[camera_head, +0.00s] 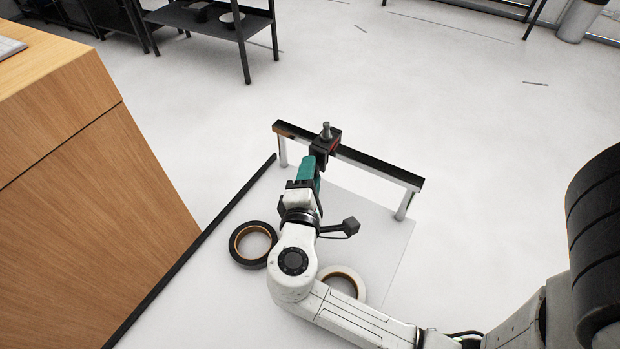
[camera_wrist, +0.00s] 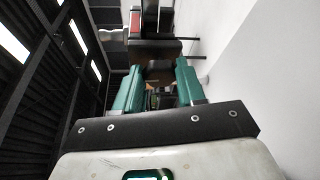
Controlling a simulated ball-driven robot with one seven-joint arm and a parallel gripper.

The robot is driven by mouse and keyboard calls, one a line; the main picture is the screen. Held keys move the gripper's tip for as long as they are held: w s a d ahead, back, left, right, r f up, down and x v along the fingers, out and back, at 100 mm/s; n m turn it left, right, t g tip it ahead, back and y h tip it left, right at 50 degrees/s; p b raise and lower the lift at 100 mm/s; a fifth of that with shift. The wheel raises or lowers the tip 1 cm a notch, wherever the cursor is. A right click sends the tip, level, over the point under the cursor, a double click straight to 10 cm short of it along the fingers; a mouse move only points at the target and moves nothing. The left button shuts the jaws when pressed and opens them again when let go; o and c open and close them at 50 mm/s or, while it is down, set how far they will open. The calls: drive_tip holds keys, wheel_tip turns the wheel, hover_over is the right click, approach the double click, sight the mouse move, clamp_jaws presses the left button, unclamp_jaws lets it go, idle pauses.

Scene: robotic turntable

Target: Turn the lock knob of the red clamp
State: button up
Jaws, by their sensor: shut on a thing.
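The red clamp (camera_head: 334,147) sits on the black-topped rail, mostly black with a small red patch. A silver screw (camera_head: 326,131) stands upright on its top. My gripper (camera_head: 319,160), with teal fingers, reaches up to the clamp's near side. In the wrist view, my gripper (camera_wrist: 158,73) has one finger on each side of a dark part of the clamp (camera_wrist: 158,48) and is shut on it. This may be the lock knob, but its shape is hard to tell. The red patch (camera_wrist: 134,24) and the silver screw (camera_wrist: 108,35) lie beyond the fingers.
The rail (camera_head: 375,168) stands on silver legs at the far edge of a white surface. A black tape ring (camera_head: 236,256) and a white one (camera_head: 358,278) lie near my arm. A wooden cabinet (camera_head: 90,190) is at left. Open floor (camera_head: 480,130) lies beyond.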

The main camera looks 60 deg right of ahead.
drive_tip(key=shift+d, duration=0.1)
idle(0.3)
drive_tip(key=o, duration=1.1)
drive_tip(key=shift+c, duration=0.2)
drive_tip(key=f+v, duration=0.1)
drive_tip(key=v, duration=0.9)
drive_tip(key=shift+s+a+r+b, duration=0.15)
drive_tip(key=shift+a+r+b, duration=0.25)
drive_tip(key=shift+b, duration=0.05)
